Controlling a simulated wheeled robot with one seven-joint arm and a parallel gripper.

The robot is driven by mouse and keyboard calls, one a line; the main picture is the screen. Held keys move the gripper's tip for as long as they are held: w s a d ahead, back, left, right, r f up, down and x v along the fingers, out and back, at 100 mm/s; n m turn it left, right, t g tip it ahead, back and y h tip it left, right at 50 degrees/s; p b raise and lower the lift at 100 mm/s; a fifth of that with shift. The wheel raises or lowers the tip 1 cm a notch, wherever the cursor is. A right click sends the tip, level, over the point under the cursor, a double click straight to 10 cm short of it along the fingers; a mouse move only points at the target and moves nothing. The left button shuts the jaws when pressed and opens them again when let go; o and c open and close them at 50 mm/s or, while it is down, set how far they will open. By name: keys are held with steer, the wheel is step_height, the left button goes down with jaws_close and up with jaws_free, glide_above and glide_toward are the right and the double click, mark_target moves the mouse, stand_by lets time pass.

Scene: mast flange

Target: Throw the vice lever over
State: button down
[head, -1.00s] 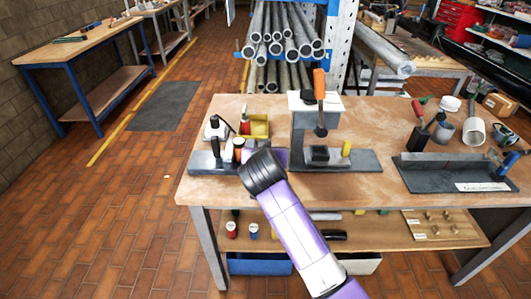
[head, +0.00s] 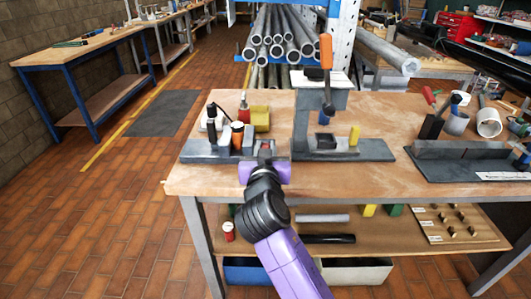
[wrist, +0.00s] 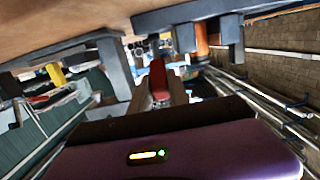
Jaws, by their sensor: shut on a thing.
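The vice (head: 205,155) is a low grey block assembly on the left of the bench, near its front edge. Its lever (wrist: 158,78) shows a red grip between my fingers in the wrist view; a little of the red also shows in the head view. My gripper (head: 264,152), with a purple body, is at the right end of the vice and is shut on the red grip. In the wrist view my gripper (wrist: 159,98) has a finger on each side of the grip. The far end of the lever and its pivot are hidden.
A grey press (head: 302,125) with an orange-handled lever (head: 326,52) stands close to the right. The bench front (head: 380,180) is clear.

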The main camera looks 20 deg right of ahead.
stand_by(0.4)
steer(key=c, duration=1.2)
jaws_free()
steer(key=shift+c, duration=0.2)
steer(key=shift+s, duration=0.1)
steer(key=f+v, duration=0.1)
steer(key=v, duration=0.6)
steer(key=shift+s+r, duration=0.35)
steer(key=shift+r, duration=0.15)
steer(key=shift+a, duration=0.15)
